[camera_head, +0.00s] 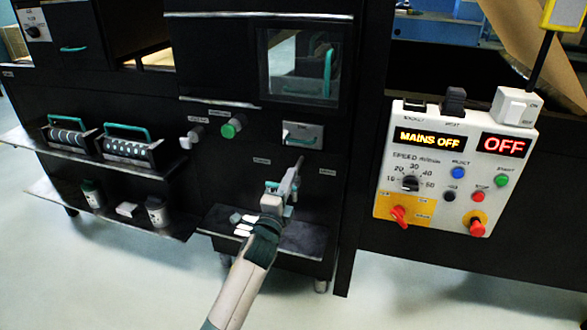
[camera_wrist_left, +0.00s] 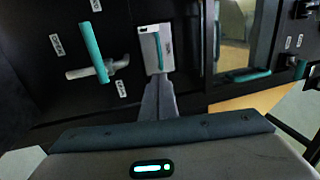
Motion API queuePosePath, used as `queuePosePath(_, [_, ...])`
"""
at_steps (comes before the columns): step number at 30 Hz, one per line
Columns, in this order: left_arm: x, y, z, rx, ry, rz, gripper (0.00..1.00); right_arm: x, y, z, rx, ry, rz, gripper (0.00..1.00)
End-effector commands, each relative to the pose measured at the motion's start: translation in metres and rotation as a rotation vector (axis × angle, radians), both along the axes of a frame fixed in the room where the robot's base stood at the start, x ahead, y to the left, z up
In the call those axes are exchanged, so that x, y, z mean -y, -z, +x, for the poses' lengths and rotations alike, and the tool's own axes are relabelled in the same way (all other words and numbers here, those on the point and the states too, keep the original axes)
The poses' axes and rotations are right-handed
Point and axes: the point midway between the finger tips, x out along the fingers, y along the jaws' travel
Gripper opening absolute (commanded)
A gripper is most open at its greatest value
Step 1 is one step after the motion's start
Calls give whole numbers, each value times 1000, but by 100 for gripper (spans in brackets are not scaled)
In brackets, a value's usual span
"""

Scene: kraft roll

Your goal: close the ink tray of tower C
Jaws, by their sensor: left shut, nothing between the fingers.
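A small grey-faced unit with a teal handle, which looks like the ink tray (camera_head: 303,135), is on the front of the black machine, below a glass window. It also shows in the left wrist view (camera_wrist_left: 150,40). Its label is too small to read, and I cannot tell how far it stands out. My left gripper (camera_head: 297,163) is shut and empty, just below this tray in the head view. In the left wrist view its fingers (camera_wrist_left: 158,85) point at the tray's lower edge; I cannot tell whether they touch. My right gripper is not in view.
A teal bar handle on a grey lever (camera_wrist_left: 93,52) is beside the fingers. A green knob (camera_head: 233,126) is left of the tray. A control panel (camera_head: 455,165) reading MAINS OFF stands at right. Shelves with rollers (camera_head: 125,146) are at left; a low ledge (camera_head: 305,240) is below.

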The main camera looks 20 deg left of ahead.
Motion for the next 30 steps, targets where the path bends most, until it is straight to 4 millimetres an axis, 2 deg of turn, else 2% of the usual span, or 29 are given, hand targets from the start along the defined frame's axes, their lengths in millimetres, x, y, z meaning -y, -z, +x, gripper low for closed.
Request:
queuePosePath(6, [-1, 4, -18, 0, 0, 1, 0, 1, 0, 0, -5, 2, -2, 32])
queuePosePath(20, [-1, 6, -21, -6, -1, -6, 0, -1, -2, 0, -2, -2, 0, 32])
queuePosePath(23, [-3, 17, -28, -33, -2, -40, 0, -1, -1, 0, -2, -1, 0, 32])
queuePosePath(25, [-5, 31, -37, -68, -6, -83, 0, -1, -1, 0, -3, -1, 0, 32])
queuePosePath(29, [-10, 72, -66, -179, -22, -219, 0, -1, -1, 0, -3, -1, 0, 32])
queuePosePath(30, [-11, 88, -79, -224, -31, -273, 0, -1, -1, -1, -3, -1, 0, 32])
